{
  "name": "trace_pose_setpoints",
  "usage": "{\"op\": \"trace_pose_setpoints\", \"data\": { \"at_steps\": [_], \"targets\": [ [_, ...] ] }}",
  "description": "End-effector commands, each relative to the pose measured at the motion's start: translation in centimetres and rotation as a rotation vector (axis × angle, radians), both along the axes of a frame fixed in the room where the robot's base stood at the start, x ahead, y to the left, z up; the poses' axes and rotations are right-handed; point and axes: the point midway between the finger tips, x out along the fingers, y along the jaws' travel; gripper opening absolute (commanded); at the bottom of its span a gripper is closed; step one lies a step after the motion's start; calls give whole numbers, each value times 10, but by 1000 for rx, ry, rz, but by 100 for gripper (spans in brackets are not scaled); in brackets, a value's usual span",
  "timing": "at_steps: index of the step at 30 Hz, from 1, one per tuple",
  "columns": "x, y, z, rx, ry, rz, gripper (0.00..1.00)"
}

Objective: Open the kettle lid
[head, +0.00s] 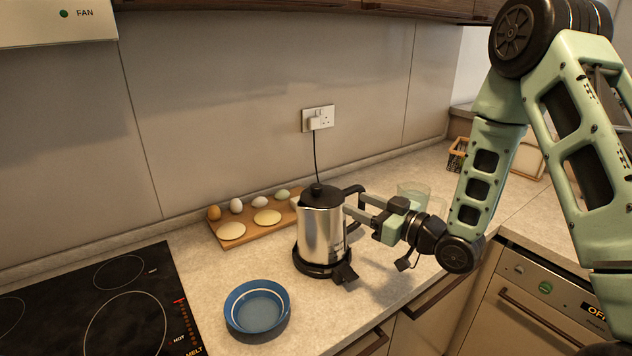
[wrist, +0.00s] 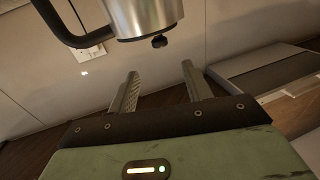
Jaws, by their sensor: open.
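A silver kettle (head: 322,237) with a black lid (head: 319,196) and a small knob stands upright on its black base on the counter. The lid looks shut. Its black handle (head: 355,190) sticks out to the right. My gripper (head: 356,205) is open and empty, beside the kettle's right side near the handle. In the wrist view the picture is turned over: the kettle (wrist: 145,14) hangs in at the top with its knob (wrist: 159,41) pointing down, beyond my open fingers (wrist: 160,88). The handle (wrist: 68,36) shows at left there.
A blue bowl (head: 257,308) sits in front and left of the kettle. A wooden board (head: 243,234) with eggs and flat pale rounds lies behind it. A glass (head: 413,189) stands behind my gripper. A black hob (head: 105,304) is at left. A plugged socket (head: 318,119) is on the wall.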

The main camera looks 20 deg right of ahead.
Motion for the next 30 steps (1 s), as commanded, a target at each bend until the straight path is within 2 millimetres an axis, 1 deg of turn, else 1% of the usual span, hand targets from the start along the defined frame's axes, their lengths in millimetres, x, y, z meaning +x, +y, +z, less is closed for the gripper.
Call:
{"op": "trace_pose_setpoints", "data": {
  "at_steps": [1,12,18,24,30],
  "targets": [
    [9,7,4,1,-1,3,50],
    [75,48,4,2,0,2,50],
    [101,63,3,-1,1,0,50],
    [113,71,1,-1,1,-1,50],
    [114,71,0,0,1,-1,50]
  ]
}}
